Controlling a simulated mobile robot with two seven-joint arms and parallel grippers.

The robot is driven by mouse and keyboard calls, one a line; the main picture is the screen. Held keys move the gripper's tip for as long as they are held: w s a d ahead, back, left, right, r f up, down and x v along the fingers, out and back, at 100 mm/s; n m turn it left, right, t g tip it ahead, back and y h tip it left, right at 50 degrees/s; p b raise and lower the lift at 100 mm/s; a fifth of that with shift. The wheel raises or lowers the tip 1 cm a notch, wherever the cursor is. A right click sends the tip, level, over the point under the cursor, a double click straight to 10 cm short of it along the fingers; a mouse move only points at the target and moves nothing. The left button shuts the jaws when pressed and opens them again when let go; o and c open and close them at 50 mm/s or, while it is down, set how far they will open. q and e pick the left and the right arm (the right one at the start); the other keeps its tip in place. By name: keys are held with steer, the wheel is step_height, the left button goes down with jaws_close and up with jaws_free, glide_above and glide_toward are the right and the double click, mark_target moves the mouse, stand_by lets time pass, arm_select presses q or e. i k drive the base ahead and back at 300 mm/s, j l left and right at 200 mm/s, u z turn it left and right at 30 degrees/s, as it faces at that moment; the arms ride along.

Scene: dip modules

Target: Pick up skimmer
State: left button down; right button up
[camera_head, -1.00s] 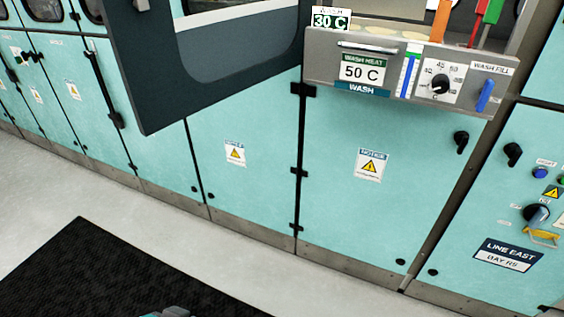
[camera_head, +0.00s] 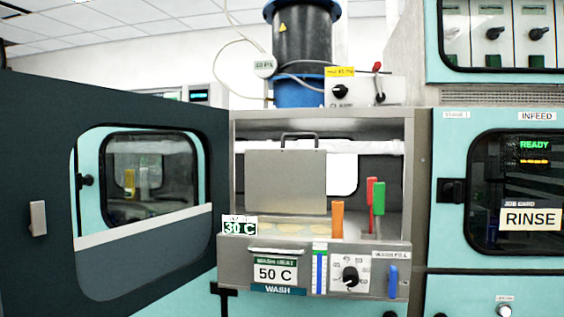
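Inside the open wash bay, an orange handle (camera_head: 337,219), a red handle (camera_head: 371,191) and a green handle (camera_head: 379,198) stand upright above the front panel. The parts below these handles are mostly hidden, so I cannot tell which one belongs to the skimmer. A grey metal plate (camera_head: 285,182) with a loop handle on top stands to their left, behind pale round shapes low in the bay. Neither of my grippers is in view.
A dark door (camera_head: 40,180) with a window stands open at the left. The wash control panel (camera_head: 228,262) juts out below the bay, with a dial (camera_head: 351,277) and a blue lever (camera_head: 393,282). A black and blue drum (camera_head: 303,50) stands above. A closed rinse window is at the right.

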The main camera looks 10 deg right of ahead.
mark_target(379, 188)
steer(key=i+l+u, duration=0.2)
steer(key=l+u, duration=0.25)
steer(key=l, duration=0.9)
steer(key=l+u, duration=0.4)
steer(key=l, duration=0.95)
